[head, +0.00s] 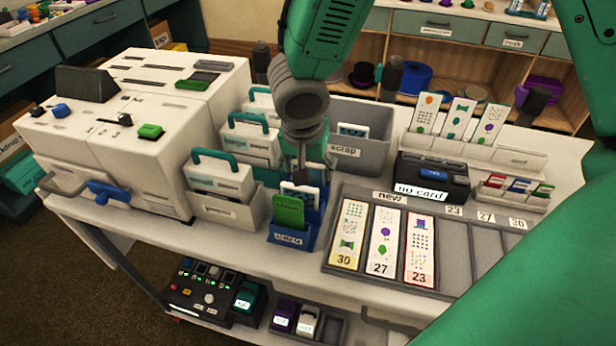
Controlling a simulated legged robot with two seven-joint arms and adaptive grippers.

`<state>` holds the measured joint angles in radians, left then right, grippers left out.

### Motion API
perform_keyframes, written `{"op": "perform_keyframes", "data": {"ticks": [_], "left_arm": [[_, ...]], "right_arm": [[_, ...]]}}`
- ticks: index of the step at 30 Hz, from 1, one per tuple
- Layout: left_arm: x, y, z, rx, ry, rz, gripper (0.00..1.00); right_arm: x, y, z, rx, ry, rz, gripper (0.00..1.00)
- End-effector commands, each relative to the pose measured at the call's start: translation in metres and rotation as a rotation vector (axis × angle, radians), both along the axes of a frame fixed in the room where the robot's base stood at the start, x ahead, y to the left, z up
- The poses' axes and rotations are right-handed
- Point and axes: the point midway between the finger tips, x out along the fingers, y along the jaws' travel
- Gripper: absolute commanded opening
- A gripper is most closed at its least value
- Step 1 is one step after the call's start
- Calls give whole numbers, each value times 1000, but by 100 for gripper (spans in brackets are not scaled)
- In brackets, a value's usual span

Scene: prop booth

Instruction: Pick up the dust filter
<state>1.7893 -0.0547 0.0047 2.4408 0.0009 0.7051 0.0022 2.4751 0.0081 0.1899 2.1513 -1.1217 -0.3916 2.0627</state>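I cannot tell for certain which thing is the dust filter. White cartridges with teal handles stand in grey holders left of centre, the nearest one (218,178) in front and others (250,138) behind it. A blue holder (290,239) beside them holds a green piece (289,212) and a white-and-blue piece (311,196). My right gripper (304,178) points down over the back of this blue holder. Its fingertips are small and dark against the holder, so its opening and any contact are unclear. My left gripper is out of view.
A white machine (115,165) stands at left. A grey scrap bin (372,150) is behind the gripper. A grey tray (454,262) with picture cards lies at right, below a black card device (432,178). The white tabletop in front of the blue holder is clear.

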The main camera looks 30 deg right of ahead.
Motion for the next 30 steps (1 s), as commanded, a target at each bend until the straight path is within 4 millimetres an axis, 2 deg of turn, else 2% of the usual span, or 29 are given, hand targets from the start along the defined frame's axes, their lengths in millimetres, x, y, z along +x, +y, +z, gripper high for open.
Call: {"op": "perform_keyframes", "data": {"ticks": [7,10,21,25,30], "left_arm": [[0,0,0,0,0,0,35],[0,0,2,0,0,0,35],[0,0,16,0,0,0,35],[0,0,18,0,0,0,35],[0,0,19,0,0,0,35]], "right_arm": [[0,0,0,0,0,0,48],[0,0,7,1,-3,-1,48],[0,0,77,2,-4,-2,48],[0,0,93,2,-2,-1,48],[0,0,100,1,0,-1,48]]}}
